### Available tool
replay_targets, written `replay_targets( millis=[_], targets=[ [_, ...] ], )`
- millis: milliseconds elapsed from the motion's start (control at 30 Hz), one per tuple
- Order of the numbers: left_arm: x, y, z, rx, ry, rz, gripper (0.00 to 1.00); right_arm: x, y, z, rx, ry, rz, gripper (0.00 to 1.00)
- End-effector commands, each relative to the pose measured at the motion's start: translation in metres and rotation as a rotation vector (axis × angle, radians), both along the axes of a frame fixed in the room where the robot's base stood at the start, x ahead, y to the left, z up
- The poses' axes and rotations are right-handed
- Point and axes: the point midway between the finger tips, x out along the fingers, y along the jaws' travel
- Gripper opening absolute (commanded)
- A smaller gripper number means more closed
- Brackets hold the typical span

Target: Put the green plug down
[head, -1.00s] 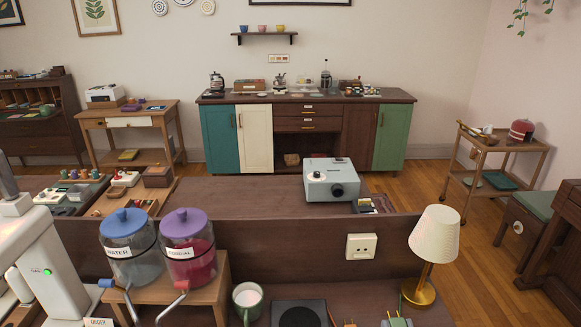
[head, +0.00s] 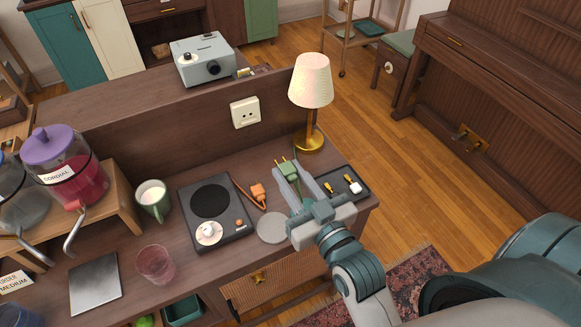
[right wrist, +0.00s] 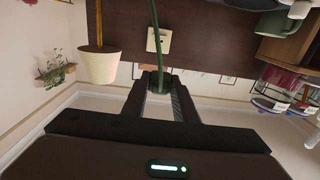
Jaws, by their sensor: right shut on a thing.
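The green plug (head: 288,171) is between the fingers of my right gripper (head: 291,176), its prongs pointing up and to the left. My right gripper is shut on it, and it appears held above the wooden counter (head: 213,263), in front of the lamp. In the right wrist view the plug (right wrist: 158,83) sits dark between the fingertips, with its green cord (right wrist: 155,35) running up from it. The plug's underside is hidden by the fingers. My left gripper is not in view.
A dark tray (head: 360,194) with small plugs lies right of the gripper. An orange plug (head: 258,192), a hotplate (head: 232,228) and a grey disc (head: 271,228) lie left of it. A lamp (head: 310,82) and a two-hole socket (head: 245,112) are behind.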

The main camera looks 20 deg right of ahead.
Motion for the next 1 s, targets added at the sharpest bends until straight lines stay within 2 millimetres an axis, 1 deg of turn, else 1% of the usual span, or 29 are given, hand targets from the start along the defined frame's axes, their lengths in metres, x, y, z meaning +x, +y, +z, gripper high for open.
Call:
replay_targets(
  millis=[467,1000],
  targets=[
    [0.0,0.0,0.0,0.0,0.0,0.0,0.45,0.022,0.043,0.01,-0.007,-0.002,0.261,0.03],
    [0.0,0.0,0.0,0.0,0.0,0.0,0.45,0.051,0.098,0.023,-0.008,0.0,0.594,0.03]
  ],
)
